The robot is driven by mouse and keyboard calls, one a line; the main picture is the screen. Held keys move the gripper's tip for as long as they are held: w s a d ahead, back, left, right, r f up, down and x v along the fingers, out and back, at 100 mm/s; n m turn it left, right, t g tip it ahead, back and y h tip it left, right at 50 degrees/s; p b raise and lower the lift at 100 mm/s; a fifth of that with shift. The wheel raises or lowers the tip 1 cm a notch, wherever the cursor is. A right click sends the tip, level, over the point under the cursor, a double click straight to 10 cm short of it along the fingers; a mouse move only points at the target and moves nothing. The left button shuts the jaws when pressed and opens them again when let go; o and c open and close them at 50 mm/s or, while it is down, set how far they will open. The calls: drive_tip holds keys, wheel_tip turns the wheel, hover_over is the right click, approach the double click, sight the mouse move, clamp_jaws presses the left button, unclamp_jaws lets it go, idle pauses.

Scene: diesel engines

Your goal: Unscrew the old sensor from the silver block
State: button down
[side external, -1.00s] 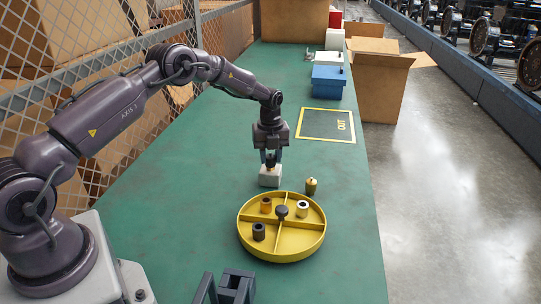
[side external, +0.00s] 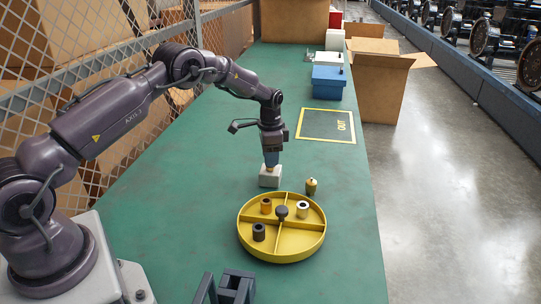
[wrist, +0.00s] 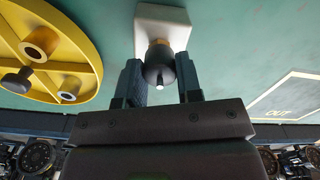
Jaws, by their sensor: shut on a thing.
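The silver block (side external: 270,177) stands on the green bench behind the yellow tray, and it also shows at the top of the wrist view (wrist: 162,22). The old sensor (wrist: 158,65) sits upright on the block, with a dark body, a brass-coloured collar and a pale tip facing the wrist camera. My gripper (side external: 271,163) points straight down over the block. In the wrist view its two fingers (wrist: 158,80) are on either side of the sensor, shut on it. In the side view the fingers mostly hide the sensor.
A round yellow tray (side external: 281,252) with dividers, a centre knob and several small cylinders stands in front of the block. A small yellow-green part (side external: 311,186) stands beside it. A yellow OUT square (side external: 326,125) and a blue box (side external: 328,82) are farther back. The bench left of the block is clear.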

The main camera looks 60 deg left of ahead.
drive_tip(key=shift+f, duration=0.2)
drive_tip(key=c, duration=0.7)
unclamp_jaws()
drive_tip(key=shift+r, duration=0.1)
drive_tip(key=shift+c, duration=0.5)
drive_tip(key=m, duration=0.4)
drive_tip(key=shift+m, duration=0.3)
drive_tip(key=m, duration=1.1)
drive_tip(key=shift+m, duration=0.3)
drive_tip(key=m, duration=0.5)
drive_tip(key=shift+c, duration=0.4)
